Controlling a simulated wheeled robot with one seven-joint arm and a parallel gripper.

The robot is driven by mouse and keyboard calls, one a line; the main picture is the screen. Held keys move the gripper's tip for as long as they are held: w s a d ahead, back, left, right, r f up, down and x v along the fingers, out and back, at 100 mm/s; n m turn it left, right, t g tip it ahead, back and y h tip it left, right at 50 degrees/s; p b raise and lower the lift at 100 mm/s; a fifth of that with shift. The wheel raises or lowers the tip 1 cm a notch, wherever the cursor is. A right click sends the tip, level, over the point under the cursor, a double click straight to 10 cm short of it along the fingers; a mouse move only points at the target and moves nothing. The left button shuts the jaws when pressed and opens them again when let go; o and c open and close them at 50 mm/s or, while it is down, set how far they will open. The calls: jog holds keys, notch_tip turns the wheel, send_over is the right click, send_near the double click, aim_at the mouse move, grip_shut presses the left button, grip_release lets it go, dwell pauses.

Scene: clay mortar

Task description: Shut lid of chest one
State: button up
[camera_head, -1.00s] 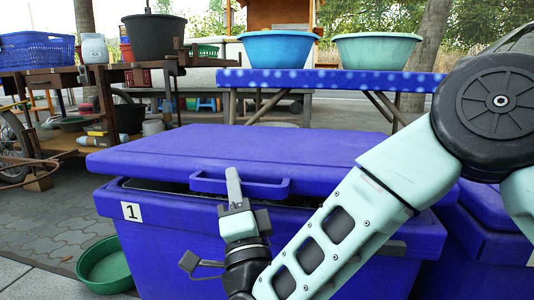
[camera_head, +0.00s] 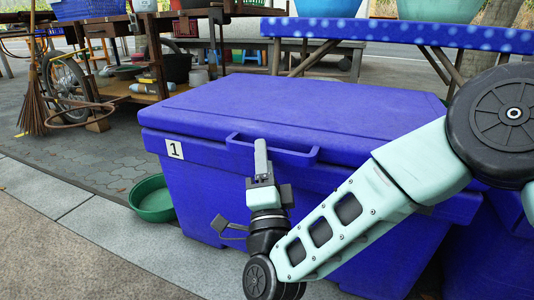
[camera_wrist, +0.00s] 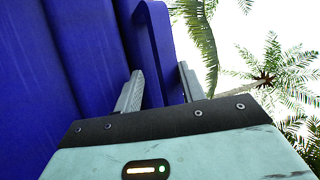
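Chest one (camera_head: 215,200) is a blue box with a white "1" label at its front left. Its blue lid (camera_head: 290,105) lies flat on the box, with no dark gap visible along the front left edge. The lid's handle (camera_head: 300,155) sticks out at the front. My gripper (camera_head: 261,160) points up at the handle's left part. In the wrist view my gripper (camera_wrist: 160,88) has its two fingers apart, close to the handle (camera_wrist: 158,45). I cannot tell whether the fingers touch it. My arm hides the chest's front right.
Another blue chest (camera_head: 490,245) stands close on the right. A green basin (camera_head: 153,200) sits on the ground at the left. Behind are a blue table (camera_head: 400,33) with basins and a wooden rack (camera_head: 165,90). The pavement at the front left is clear.

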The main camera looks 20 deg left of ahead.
jog(key=shift+w+d+r, duration=0.1)
jog(key=shift+r, duration=0.2)
jog(key=p+v, duration=0.1)
jog(key=v, duration=1.6)
jog(key=shift+f, duration=0.2)
